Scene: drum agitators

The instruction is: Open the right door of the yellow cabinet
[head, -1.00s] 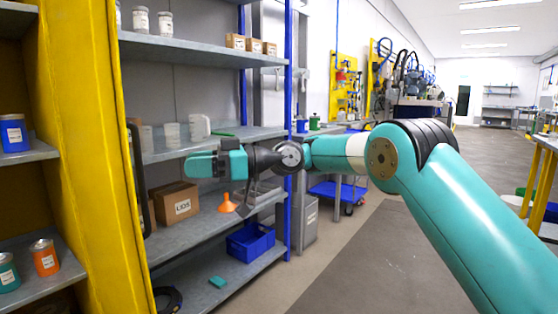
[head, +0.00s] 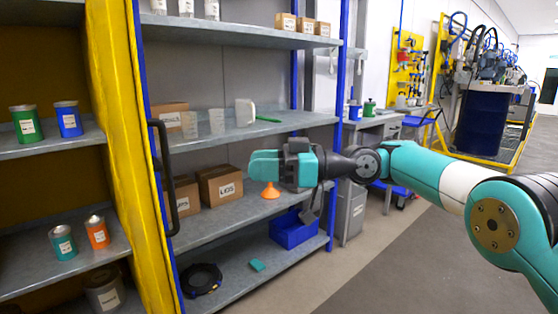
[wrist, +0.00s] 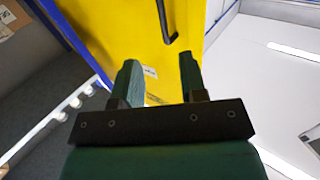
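The yellow cabinet's right door (head: 118,150) stands swung out, seen nearly edge-on in the head view. Its long black handle (head: 164,180) is on the door face toward my gripper. Left of the door, the cabinet's shelves (head: 35,205) show. My gripper (head: 252,166) is right of the handle, apart from it, with its fingers pointing left toward the door. In the wrist view, the fingers (wrist: 160,75) are spread with nothing between them. The yellow door face (wrist: 190,20) fills the area beyond, with the handle (wrist: 166,28) above the fingertips.
Inside the cabinet are a green can (head: 26,123), a blue can (head: 68,119) and smaller cans. A grey rack (head: 230,230) with boxes and a blue bin (head: 292,230) stands behind my gripper. Open floor (head: 400,265) lies to the right.

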